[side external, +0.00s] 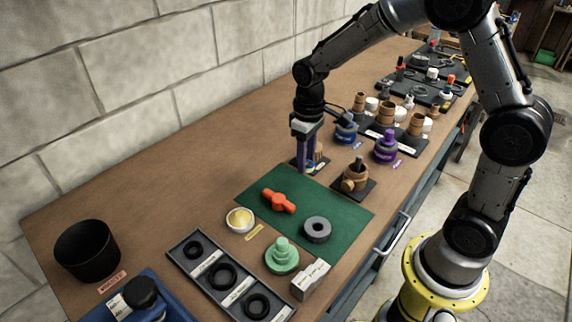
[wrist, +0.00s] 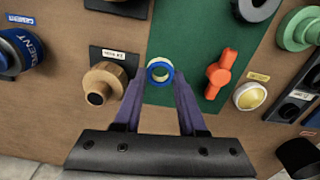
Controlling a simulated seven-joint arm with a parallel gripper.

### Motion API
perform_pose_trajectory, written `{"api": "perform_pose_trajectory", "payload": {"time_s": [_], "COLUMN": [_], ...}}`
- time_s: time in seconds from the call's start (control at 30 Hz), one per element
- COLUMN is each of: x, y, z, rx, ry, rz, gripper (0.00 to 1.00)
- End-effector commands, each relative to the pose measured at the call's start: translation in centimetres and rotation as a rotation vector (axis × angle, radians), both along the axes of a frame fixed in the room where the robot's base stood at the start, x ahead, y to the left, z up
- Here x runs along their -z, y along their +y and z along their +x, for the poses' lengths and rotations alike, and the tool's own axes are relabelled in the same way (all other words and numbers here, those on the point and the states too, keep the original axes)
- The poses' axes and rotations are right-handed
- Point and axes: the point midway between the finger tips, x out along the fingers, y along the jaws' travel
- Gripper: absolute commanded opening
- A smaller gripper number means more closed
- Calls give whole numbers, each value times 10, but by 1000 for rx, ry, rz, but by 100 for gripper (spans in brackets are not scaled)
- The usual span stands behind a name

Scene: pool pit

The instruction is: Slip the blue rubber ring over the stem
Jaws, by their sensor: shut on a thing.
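My gripper (side external: 309,167) is low over the bench at the mat's back corner. In the wrist view, its purple fingers (wrist: 160,80) are shut on the blue ring (wrist: 160,61), which has a pale inner band and an open hole. In the side view the ring is too small to make out clearly. A wooden fitting with a dark round end (wrist: 97,92) stands just left of the fingers in the wrist view; my gripper partly hides it in the side view (side external: 319,153). Another wooden fitting with an upright dark stem (side external: 355,176) stands at the mat's right. I cannot tell which carries the task's stem.
The green mat (side external: 340,208) holds an orange handle (side external: 278,201) and a grey ring (side external: 317,230). A yellow-filled bowl (side external: 240,219), a green stepped piece (side external: 282,256) and a tray of black rings (side external: 193,276) are in front. Blue (side external: 346,132) and purple (side external: 385,147) cans stand behind.

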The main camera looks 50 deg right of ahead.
Motion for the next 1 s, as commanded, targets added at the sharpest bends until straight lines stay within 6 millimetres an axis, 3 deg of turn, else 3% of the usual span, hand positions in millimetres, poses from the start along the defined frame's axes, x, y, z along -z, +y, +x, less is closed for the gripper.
{"api": "perform_pose_trajectory", "payload": {"time_s": [0.1, 0.3, 0.5, 0.67, 1.0], "x": [-35, -78, -101, -98, -68], "y": [-24, -55, -73, -77, -76], "z": [-32, -78, -95, -97, -96], "rx": [17, 82, 155, 168, 167], "ry": [-8, -5, 0, 3, 5], "rz": [-1, -1, 0, 1, 1], "gripper": [0, 0, 0, 0, 0]}}
